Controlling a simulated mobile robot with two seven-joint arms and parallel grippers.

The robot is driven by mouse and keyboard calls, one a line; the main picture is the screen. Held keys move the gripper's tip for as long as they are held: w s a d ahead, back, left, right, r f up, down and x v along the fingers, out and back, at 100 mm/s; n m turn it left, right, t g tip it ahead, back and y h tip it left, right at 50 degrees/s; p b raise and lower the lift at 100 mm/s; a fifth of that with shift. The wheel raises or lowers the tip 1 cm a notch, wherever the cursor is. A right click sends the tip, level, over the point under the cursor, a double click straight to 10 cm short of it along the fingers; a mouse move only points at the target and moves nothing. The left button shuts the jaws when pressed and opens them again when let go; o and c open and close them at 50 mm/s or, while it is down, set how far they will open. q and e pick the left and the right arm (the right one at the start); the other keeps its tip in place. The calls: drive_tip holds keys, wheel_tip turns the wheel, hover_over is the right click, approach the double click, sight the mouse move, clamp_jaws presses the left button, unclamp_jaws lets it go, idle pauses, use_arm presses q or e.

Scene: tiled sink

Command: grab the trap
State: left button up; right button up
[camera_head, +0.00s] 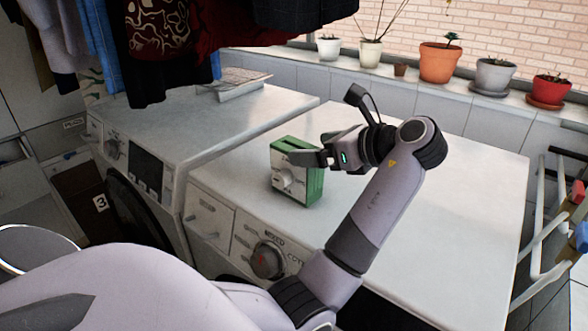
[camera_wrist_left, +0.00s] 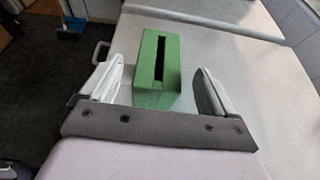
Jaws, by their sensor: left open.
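The trap is probably the green box with a pale front and a round knob (camera_head: 283,184). It stands upright on the front part of the right-hand washing machine's top. The wrist view shows its green top with a dark slot (camera_wrist_left: 158,68). My left gripper (camera_head: 318,155) is open at the upper part of the box. In the wrist view the box shows between the two spread fingers of the left gripper (camera_wrist_left: 160,78), with a gap on each side. I cannot tell whether a finger touches it. My right gripper is not in view.
The right-hand washing machine top (camera_head: 440,205) is otherwise clear. A second washing machine (camera_head: 215,125) stands to its left with a wire rack (camera_head: 238,82) at the back. Several potted plants line the ledge behind, and clothes hang at upper left. A drying rack (camera_head: 555,230) stands at right.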

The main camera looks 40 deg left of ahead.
sight(297, 147)
use_arm(q)
drive_tip(key=x, duration=0.5)
drive_tip(key=shift+a+p, duration=0.3)
drive_tip(key=c, duration=1.5)
drive_tip(key=shift+o, duration=0.2)
drive_tip(key=shift+r, duration=0.15)
